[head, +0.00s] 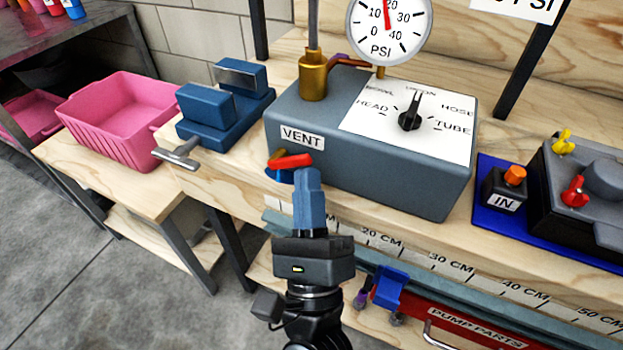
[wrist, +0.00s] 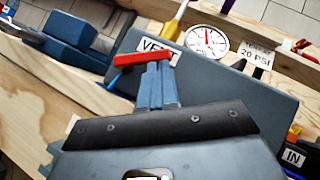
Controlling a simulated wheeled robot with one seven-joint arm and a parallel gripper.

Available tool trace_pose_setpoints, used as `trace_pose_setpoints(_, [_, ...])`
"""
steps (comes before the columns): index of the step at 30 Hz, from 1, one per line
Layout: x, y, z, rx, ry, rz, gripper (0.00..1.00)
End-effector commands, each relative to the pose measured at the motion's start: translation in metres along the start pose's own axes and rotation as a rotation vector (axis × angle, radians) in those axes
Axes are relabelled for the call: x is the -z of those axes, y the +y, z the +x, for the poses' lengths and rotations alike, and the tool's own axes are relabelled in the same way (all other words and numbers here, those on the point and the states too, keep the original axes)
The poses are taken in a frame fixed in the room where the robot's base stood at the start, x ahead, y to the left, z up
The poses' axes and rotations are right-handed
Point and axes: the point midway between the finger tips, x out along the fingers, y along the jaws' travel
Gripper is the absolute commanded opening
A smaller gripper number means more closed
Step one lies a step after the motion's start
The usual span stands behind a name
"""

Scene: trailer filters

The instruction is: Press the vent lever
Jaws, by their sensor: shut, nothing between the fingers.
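The red vent lever (head: 290,161) sticks out of the front left of the grey-blue box (head: 385,172), just below the VENT label (head: 302,138). Blue parts (head: 279,176) show just under the lever. My gripper (head: 307,172) is shut and empty, its blue fingertips right at the lever's right end. In the wrist view the red lever (wrist: 142,59) lies across the top of my fingertips (wrist: 157,66). I cannot tell whether they touch. The fingers hide part of the box front.
A PSI gauge (head: 389,30) above the box has its needle near 20. A selector knob (head: 411,113) sits on the box top. A blue vise (head: 222,105) and pink bin (head: 118,110) stand left. An IN button (head: 515,176) is at right. Open floor lies front left.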

Motion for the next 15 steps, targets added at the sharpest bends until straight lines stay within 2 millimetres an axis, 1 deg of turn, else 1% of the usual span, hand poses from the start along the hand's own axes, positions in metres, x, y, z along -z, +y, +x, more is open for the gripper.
trace_pose_setpoints(1, [-0.005, -0.008, 0.006, -0.032, 0.003, -0.034, 0.0])
trace_pose_setpoints(3, [-0.008, -0.01, 0.009, -0.079, 0.003, -0.08, 0.0])
trace_pose_setpoints(15, [-0.024, -0.019, 0.025, -0.34, 0.003, -0.34, 0.0])
